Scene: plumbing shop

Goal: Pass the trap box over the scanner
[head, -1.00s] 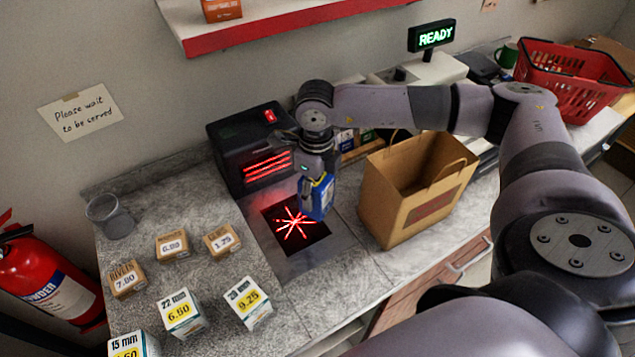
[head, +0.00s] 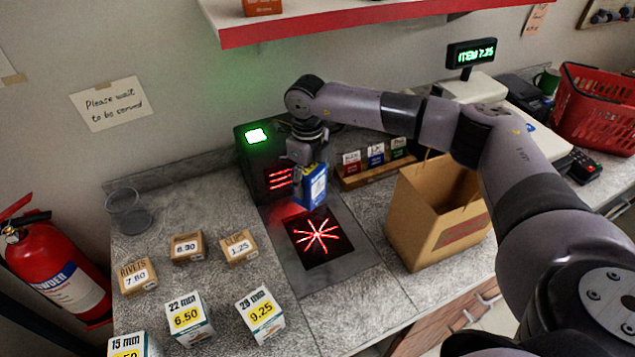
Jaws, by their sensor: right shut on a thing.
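My right gripper (head: 306,160) points down and is shut on a blue and yellow box (head: 313,186), which I take as the trap box. The box is held upright, close in front of the scanner's black upright housing (head: 262,190) and near the back edge of the scanner's glass (head: 318,240). Red lines cross on the glass and red bars glow on the housing. A green light shows on top of the housing. The display (head: 471,53) reads "ITEM 7.25". My left gripper is not in the view.
A brown paper bag (head: 415,215) stands open right of the scanner. Several small priced boxes, such as the 9.25 one (head: 261,315), stand left of the glass, with a clear cup (head: 128,212) behind. A red basket (head: 597,110) is at the far right.

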